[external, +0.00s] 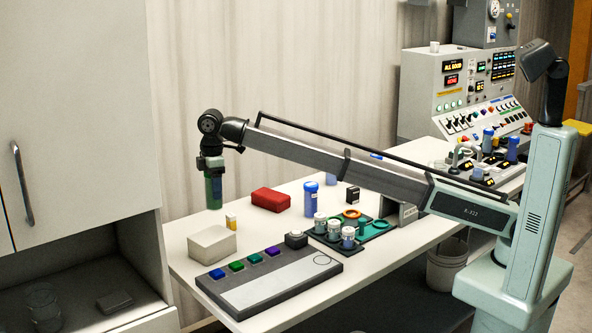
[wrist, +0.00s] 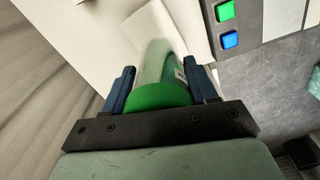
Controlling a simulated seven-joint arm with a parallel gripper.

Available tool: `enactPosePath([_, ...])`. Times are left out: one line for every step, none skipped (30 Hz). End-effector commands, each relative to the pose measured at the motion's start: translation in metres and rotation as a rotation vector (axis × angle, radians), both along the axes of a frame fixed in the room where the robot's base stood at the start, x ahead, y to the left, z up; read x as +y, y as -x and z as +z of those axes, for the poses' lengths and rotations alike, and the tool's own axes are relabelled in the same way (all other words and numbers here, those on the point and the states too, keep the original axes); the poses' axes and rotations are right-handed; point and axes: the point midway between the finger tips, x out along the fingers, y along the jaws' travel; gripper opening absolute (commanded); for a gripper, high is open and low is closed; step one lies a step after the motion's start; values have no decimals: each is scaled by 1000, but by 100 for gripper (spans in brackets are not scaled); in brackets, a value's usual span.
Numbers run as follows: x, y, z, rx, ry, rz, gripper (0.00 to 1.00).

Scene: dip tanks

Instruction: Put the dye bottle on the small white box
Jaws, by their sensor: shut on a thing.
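My gripper (external: 213,172) is shut on a green bottle with a green cap, which looks like the dye bottle (external: 213,191). The bottle hangs upright in the air at the left end of the table. In the wrist view the bottle (wrist: 165,72) sits between the two dark fingers (wrist: 160,68), cap towards the camera. The small white box (external: 212,244) stands on the table below the bottle in the external view, with a clear gap between them. Its top looks bare. How far the bottle is from the box in depth is hard to tell.
A button panel (external: 265,283) lies in front of the box. A small yellow bottle (external: 231,221), a red case (external: 270,199) and a blue bottle (external: 311,198) stand behind and to the right. A cabinet (external: 75,110) stands left of the table.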

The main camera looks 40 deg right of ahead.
Motion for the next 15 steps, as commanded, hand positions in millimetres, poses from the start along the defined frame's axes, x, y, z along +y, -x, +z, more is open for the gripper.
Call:
enactPosePath([10, -12, 6, 2, 2, -27, 18])
enactPosePath([13, -15, 7, 4, 4, -46, 18])
enactPosePath([16, -18, 9, 7, 5, -74, 18])
enactPosePath([17, -20, 10, 9, 7, -96, 18])
enactPosePath([16, -18, 9, 10, 8, -118, 18])
enactPosePath([14, -17, 9, 12, 9, -143, 18])
enactPosePath([14, -16, 8, 12, 11, -157, 18])
enactPosePath([13, -16, 8, 13, 11, -171, 18])
enactPosePath([13, -16, 8, 14, 11, -184, 18])
enactPosePath([13, -16, 7, 14, 12, -192, 18])
enactPosePath([13, -16, 6, 14, 12, -199, 18])
enactPosePath([13, -15, 3, 15, 12, -204, 18])
enactPosePath([12, -15, 1, 15, 12, -206, 18])
enactPosePath([12, -15, -2, 15, 13, -207, 18])
enactPosePath([12, -15, -7, 15, 13, -207, 18])
